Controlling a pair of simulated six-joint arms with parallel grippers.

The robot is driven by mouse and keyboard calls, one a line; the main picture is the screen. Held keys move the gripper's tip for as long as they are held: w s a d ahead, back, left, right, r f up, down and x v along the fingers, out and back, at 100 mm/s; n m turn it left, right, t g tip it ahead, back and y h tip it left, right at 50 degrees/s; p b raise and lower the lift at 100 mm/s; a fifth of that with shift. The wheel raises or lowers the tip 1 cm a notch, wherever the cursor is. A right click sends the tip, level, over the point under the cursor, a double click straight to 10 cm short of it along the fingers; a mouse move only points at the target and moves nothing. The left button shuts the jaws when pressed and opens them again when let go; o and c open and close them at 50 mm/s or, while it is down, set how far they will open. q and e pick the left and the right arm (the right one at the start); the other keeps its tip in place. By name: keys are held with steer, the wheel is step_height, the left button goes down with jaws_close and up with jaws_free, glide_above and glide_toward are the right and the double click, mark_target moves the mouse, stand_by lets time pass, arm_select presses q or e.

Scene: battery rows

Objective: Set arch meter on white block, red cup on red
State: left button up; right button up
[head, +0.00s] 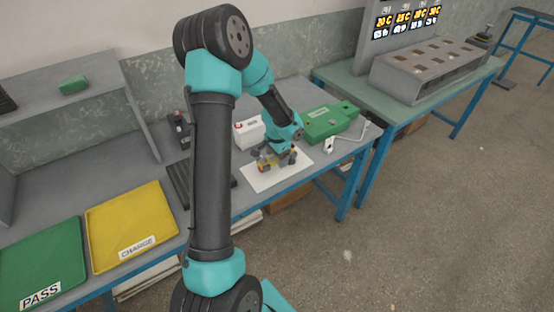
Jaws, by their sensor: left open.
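My left gripper (280,160) is open and points down over a white mat (262,183) on the workbench. Something small and yellowish (268,162) shows at its fingers; I cannot tell whether it is the gripper's own part or an object. A white block-like box (247,133) with a small red spot stands just behind the gripper, partly hidden by the arm. I cannot make out an arch meter or a red cup. My right gripper is not in view.
A green case (328,122) and a bent pale bracket (352,140) lie right of the mat. A yellow CHARGE tray (130,222) and a green PASS tray (40,265) lie at left. A grey slotted rack (425,68) stands on the far bench.

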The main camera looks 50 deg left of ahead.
arm_select(q)
steer(key=shift+f, duration=0.25)
stand_by(0.4)
steer(key=c, duration=1.2)
